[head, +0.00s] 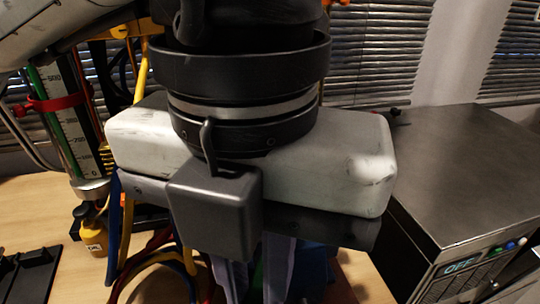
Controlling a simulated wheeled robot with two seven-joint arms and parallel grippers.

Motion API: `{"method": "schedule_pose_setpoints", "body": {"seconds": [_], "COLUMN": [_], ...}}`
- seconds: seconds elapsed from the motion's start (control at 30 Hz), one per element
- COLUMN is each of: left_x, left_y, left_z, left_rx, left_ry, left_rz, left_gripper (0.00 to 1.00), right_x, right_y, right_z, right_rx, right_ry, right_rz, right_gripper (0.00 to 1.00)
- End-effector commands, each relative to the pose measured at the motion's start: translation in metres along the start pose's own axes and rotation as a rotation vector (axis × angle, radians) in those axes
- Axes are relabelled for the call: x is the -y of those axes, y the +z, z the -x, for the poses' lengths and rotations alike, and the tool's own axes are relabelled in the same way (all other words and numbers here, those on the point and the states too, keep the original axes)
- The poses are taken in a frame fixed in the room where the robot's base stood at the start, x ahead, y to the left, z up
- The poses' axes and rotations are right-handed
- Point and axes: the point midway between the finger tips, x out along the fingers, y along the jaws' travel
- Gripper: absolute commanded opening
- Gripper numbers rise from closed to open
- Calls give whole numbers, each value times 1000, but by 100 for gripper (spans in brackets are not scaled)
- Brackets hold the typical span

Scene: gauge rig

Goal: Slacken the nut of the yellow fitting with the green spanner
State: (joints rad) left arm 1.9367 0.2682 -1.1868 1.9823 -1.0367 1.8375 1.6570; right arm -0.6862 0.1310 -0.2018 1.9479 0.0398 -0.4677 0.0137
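The white and dark body of a gripper fills the middle of the head view. Its arm comes in from the upper left, so I take it as my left gripper (255,284). Its pale fingers point down and are cut off by the bottom edge. A narrow green strip (258,283) shows between them; it may be the green spanner, but I cannot tell whether it is gripped. A yellow block with a label (95,238) sits low at the left, below a graduated column. I cannot tell if it is the yellow fitting; its nut is not clear. My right gripper is not in view.
The graduated column (60,130) with a red clamp (52,104) stands at the left. Blue, yellow and red hoses (160,250) loop beside the gripper. A black stand (30,274) lies lower left. A metal box with an OFF display (462,264) stands at the right.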

Motion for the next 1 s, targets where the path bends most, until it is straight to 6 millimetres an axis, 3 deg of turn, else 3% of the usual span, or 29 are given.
{"method": "schedule_pose_setpoints", "body": {"seconds": [0.4, 1.0], "left_x": [16, 20], "left_y": [0, 1], "left_z": [0, -1], "left_rx": [0, -1], "left_ry": [0, 0], "left_rz": [118, 151], "left_gripper": [0, 0], "right_x": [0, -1], "right_y": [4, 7], "right_z": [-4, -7], "right_rx": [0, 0], "right_ry": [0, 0], "right_rz": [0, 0], "right_gripper": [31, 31]}}
